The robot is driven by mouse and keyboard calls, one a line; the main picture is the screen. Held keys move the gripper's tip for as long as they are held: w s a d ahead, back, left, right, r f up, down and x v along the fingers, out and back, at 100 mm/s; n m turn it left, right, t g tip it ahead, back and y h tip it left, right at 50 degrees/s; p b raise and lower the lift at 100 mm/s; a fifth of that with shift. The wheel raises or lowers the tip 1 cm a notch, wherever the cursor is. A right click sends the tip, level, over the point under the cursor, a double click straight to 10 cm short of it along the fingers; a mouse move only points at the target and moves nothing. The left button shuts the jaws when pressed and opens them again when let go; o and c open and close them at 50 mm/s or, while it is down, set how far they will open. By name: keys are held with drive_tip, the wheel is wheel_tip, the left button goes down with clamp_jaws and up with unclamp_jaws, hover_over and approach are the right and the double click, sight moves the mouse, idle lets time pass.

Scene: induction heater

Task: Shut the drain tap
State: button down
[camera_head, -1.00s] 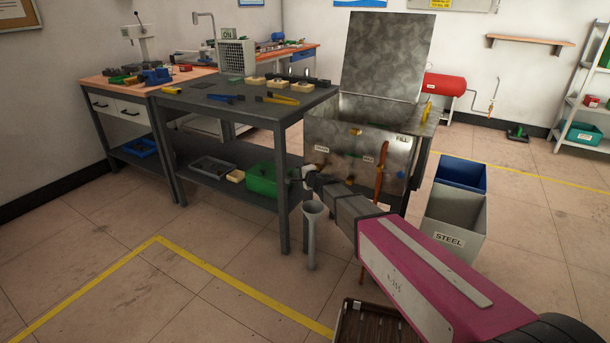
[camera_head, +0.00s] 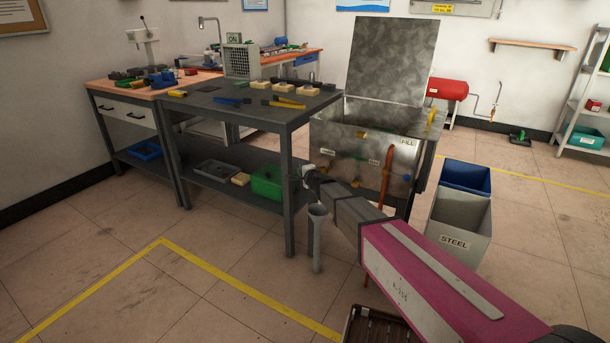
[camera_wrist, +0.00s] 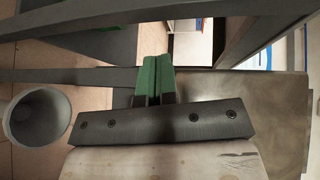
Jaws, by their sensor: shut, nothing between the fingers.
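The metal tank (camera_head: 343,172) with its lid raised stands right of the dark bench, with a DRAIN label (camera_head: 328,152) at the left of its front. I cannot make out the drain tap; my arm covers the area below that label. My gripper (camera_head: 306,172) is at the tank's lower left front corner, beside the bench leg. In the wrist view its green fingers (camera_wrist: 153,78) are together with nothing between them. A grey funnel (camera_head: 317,212) stands upright below it; it also shows at the left of the wrist view (camera_wrist: 38,117).
The dark bench (camera_head: 245,115) with tools on top and a green bin (camera_head: 267,182) on its shelf is close left of my gripper. A STEEL bin (camera_head: 459,225) stands to the right. The left floor is clear.

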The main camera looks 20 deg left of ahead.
drive_tip(key=shift+w+a, duration=0.35)
drive_tip(key=shift+w, duration=0.4)
drive_tip(key=shift+w+a, duration=0.3)
drive_tip(key=shift+w, duration=0.5)
drive_tip(key=shift+w+a, duration=0.35)
drive_tip(key=shift+w, duration=0.4)
